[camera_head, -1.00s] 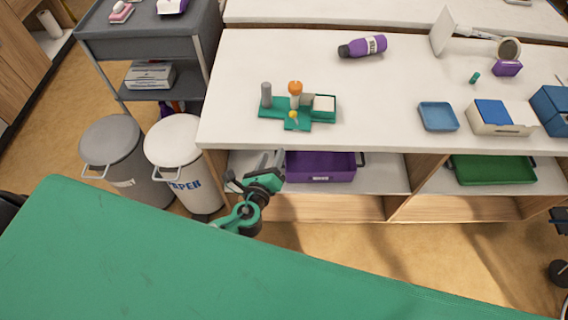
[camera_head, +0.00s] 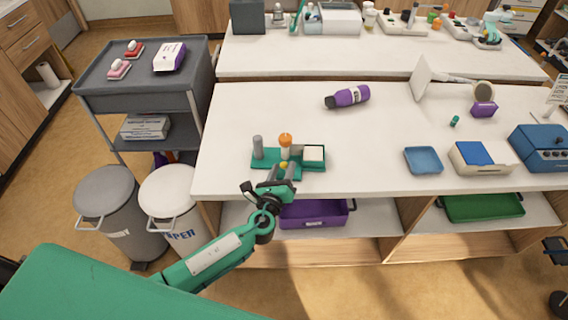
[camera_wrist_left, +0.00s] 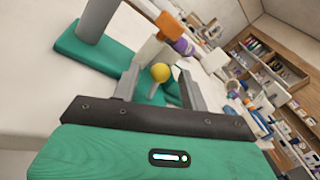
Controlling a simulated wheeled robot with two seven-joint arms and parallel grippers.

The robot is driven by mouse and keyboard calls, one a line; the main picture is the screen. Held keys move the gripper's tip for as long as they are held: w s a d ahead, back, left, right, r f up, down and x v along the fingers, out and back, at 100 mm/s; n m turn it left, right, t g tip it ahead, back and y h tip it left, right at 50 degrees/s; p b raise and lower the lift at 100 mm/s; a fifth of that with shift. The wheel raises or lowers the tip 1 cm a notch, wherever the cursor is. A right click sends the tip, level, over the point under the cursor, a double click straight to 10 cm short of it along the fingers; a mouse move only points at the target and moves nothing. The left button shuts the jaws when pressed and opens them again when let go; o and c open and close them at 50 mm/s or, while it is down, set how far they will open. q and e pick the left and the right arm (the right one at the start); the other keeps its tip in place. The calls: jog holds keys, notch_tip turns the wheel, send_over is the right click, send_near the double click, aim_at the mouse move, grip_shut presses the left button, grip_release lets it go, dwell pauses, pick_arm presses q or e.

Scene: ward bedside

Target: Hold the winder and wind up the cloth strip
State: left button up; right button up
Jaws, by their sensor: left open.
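The winder stands on the white counter in the head view: a green base (camera_head: 262,162) with a grey post (camera_head: 258,148) at its left and an orange-topped, pale upright piece (camera_head: 285,141) near its middle. A white block (camera_head: 314,154), perhaps the rolled cloth, sits at its right; I cannot make out a strip. My left gripper (camera_head: 287,174) is open at the base's front edge. In the left wrist view, a yellow ball-shaped knob (camera_wrist_left: 160,72) appears between the open fingers (camera_wrist_left: 160,88), with no clear contact. The gripper partly hides the base. My right gripper is not in view.
A purple bottle (camera_head: 347,97) lies behind the winder. A blue tray (camera_head: 423,160) and a white box with a blue top (camera_head: 480,158) are to the right. A purple bin (camera_head: 312,215) sits on the shelf below. Clear counter lies between winder and blue tray.

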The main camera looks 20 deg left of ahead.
pick_arm(q)
jog(key=shift+w, duration=0.95)
grip_shut()
